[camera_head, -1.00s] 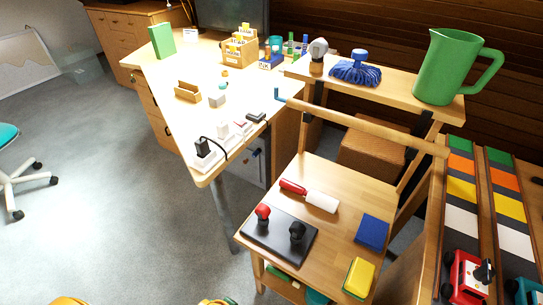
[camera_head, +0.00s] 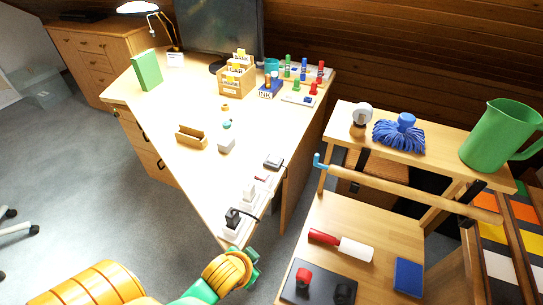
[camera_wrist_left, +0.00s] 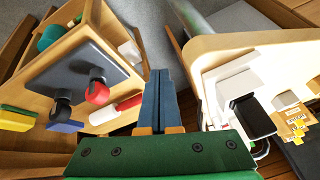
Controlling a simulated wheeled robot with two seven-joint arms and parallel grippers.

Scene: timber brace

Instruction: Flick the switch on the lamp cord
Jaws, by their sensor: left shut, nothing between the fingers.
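A desk lamp (camera_head: 140,8) with a lit head stands at the back left of the desk (camera_head: 180,105). A white power strip (camera_head: 236,228) lies along the desk's near right edge, with a black plug (camera_head: 233,216) and a black cord at its near end. A small dark box (camera_head: 273,160) lies beyond it; I cannot tell whether this is the cord switch. My left gripper (camera_head: 254,255) is shut and empty, just off the desk's near corner. In the left wrist view its blue fingers (camera_wrist_left: 161,80) point between the desk and the cart. My right gripper is out of view.
The wooden cart (camera_head: 375,225) stands right of the desk, with a red-handled roller (camera_head: 341,244), a blue block (camera_head: 408,277) and a dark plate with knobs. A card box (camera_head: 237,80) and an open wooden holder (camera_head: 191,137) stand on the desk. The desk's left middle is clear.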

